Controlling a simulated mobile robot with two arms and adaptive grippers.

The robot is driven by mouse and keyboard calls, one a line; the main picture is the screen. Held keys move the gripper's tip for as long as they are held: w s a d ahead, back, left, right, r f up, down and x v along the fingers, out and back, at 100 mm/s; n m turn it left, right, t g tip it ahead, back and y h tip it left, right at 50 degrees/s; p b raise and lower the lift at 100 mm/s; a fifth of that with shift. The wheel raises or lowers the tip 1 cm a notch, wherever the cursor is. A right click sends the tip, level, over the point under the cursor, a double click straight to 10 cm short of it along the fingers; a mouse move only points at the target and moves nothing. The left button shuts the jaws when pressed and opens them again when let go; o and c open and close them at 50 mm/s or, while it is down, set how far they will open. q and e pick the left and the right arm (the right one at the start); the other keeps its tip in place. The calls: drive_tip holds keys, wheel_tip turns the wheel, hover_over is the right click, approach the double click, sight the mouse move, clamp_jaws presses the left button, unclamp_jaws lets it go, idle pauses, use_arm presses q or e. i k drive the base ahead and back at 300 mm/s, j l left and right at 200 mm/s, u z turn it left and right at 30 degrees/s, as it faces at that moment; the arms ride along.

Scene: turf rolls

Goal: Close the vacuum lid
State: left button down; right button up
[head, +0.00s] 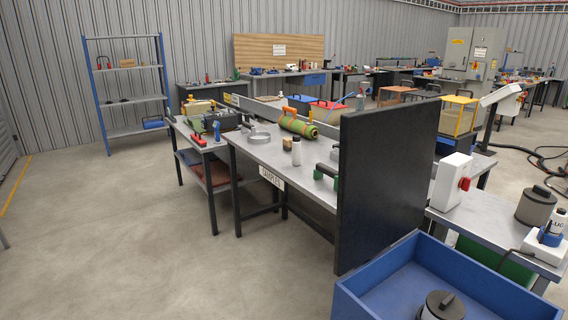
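Neither of my grippers shows in the head view. I cannot tell for sure which thing is the vacuum lid. A grey cylindrical pot (535,211) with a dark top and a black handle stands on the bench at the right edge. A similar dark round top with a black handle (444,304) sits inside the blue open box (385,246) at the bottom right, partly cut off by the frame. A yellow-framed clear case (457,116) stands farther back on the right; its details are too small to tell.
A tall black panel (379,180) hides part of the benches. A white box with a red switch (452,182) stands on the right bench. The middle workbench (268,150) holds a green-orange roll (298,126) and tools. The floor (130,240) at the left is clear.

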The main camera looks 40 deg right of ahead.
sight(386, 154)
drive_tip(key=i+z, duration=0.25)
drive_tip(key=i, duration=0.2)
drive_tip(key=i+j+z, duration=0.2)
drive_tip(key=i, duration=0.25)
drive_tip(key=i+z, duration=0.25)
drive_tip(key=i, duration=0.2)
drive_tip(key=i+z, duration=0.15)
drive_tip(key=z, duration=0.25)
drive_tip(key=i+z, duration=0.15)
drive_tip(key=z, duration=0.25)
drive_tip(key=i+j+z, duration=0.15)
drive_tip(key=z, duration=0.25)
drive_tip(key=i+j+z, duration=0.1)
drive_tip(key=z, duration=0.3)
drive_tip(key=i+j+z, duration=0.1)
drive_tip(key=z, duration=0.35)
drive_tip(key=i+j+z, duration=0.2)
drive_tip(key=z, duration=0.2)
drive_tip(key=i+j+z, duration=0.2)
drive_tip(key=j+z, duration=0.25)
drive_tip(key=l, duration=0.1)
